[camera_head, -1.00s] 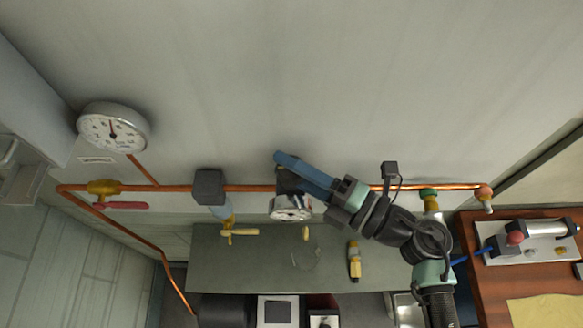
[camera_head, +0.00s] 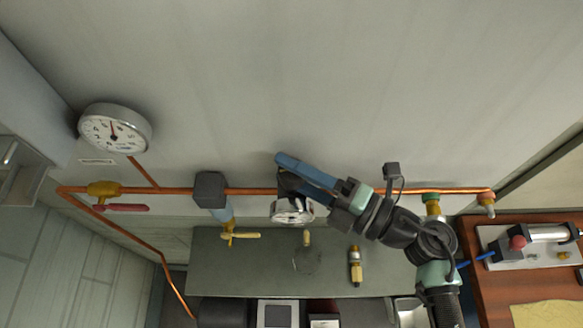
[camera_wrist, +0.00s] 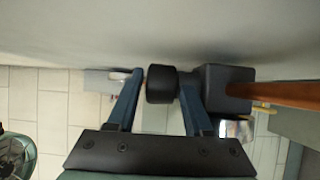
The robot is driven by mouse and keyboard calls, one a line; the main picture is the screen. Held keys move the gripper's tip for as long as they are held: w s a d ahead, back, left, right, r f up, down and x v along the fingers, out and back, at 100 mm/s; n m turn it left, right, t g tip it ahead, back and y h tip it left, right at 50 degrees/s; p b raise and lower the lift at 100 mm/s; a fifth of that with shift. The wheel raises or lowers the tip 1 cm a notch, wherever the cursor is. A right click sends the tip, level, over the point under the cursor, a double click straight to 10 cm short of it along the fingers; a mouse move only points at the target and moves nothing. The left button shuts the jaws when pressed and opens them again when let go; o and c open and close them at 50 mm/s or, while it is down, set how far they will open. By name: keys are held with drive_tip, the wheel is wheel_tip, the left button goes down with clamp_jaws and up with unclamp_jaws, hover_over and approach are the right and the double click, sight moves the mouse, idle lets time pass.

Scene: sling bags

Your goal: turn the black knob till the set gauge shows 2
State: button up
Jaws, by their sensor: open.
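The black knob (camera_wrist: 161,84) shows in the wrist view, on the left side of a dark regulator block (camera_wrist: 228,90). My gripper (camera_wrist: 161,82) is open, with one blue finger on each side of the knob; I cannot tell whether either finger touches it. In the head view my gripper (camera_head: 294,168) lies over the regulator on the copper pipe and hides the knob. A small white-faced gauge (camera_head: 292,213) hangs just below; its reading is too small to tell. A larger round gauge (camera_head: 115,128) with a red needle is on the wall at left.
The copper pipe (camera_head: 375,190) runs along the wall. A wooden table (camera_head: 480,285) is at right. The wall above is clear.

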drive_tip(key=b+v, duration=0.5)
drive_tip(key=v, duration=0.7)
drive_tip(key=shift+s+d+b, duration=0.25)
drive_tip(key=shift+d+b, duration=0.05)
drive_tip(key=shift+b, duration=0.05)
drive_tip(key=shift+o, duration=0.3)
